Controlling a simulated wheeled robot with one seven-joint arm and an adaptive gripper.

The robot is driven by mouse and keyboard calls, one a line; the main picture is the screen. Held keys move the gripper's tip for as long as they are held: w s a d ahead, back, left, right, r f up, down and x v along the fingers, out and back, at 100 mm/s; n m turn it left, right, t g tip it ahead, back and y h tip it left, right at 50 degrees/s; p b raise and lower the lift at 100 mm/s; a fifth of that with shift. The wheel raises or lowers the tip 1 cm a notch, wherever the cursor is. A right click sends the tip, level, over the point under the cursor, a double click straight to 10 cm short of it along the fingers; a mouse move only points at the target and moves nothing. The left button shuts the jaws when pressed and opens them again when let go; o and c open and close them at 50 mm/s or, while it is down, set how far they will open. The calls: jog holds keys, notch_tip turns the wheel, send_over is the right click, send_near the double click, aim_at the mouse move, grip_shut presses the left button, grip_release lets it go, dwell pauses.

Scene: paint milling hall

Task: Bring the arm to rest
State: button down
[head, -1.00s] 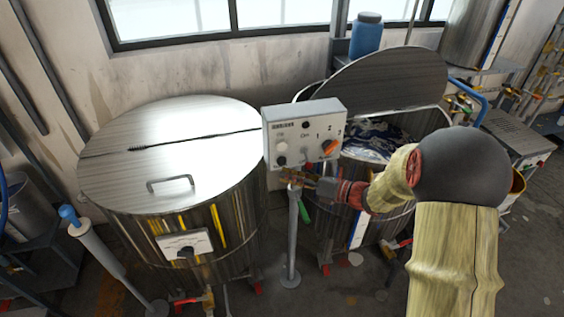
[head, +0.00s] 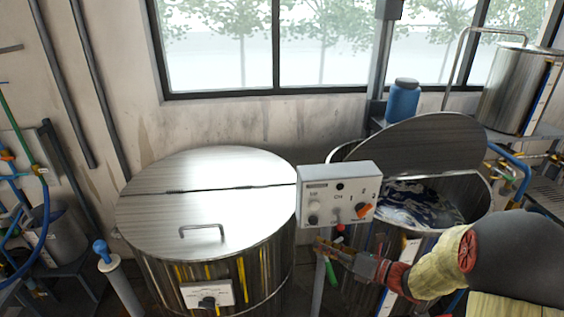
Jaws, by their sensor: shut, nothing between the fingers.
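My gripper (head: 324,247) is shut and empty. It is just below the white control box (head: 338,193), in front of the box's grey post (head: 318,284); I cannot tell whether it touches the post. The box carries an orange rotary knob (head: 363,210) and several buttons. My arm comes in from the lower right corner, in a pale yellow cover, bent with the forearm pointing left. It passes in front of the open vat (head: 480,193), hiding part of its wall.
A closed steel vat (head: 150,217) with a lid handle stands at the left. The open vat's raised lid (head: 425,143) leans back over swirled blue and white paint (head: 415,203). A blue canister (head: 402,102) stands behind. A blue-topped post (head: 101,250) is at left.

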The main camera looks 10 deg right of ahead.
jog(key=s+a+f+n+g+h, duration=0.25)
jog(key=s+n+g, duration=0.25)
jog(key=s+n, duration=0.55)
jog(key=s+a+f+n+g+h, duration=0.15)
jog(key=s+f+n+g, duration=0.35)
jog(key=s+n, duration=0.55)
jog(key=s+d+r+n+h+b, duration=0.3)
jog(key=s+d+r+n+h, duration=0.4)
jog(key=n, duration=0.3)
jog(key=a+r+n+t, duration=0.3)
jog(key=r+t, duration=0.1)
jog(key=r, duration=0.3)
jog(key=shift+w+a+r+h+b, duration=0.2)
jog(key=shift+r+h+b, duration=0.1)
jog(key=shift+r+b, duration=0.1)
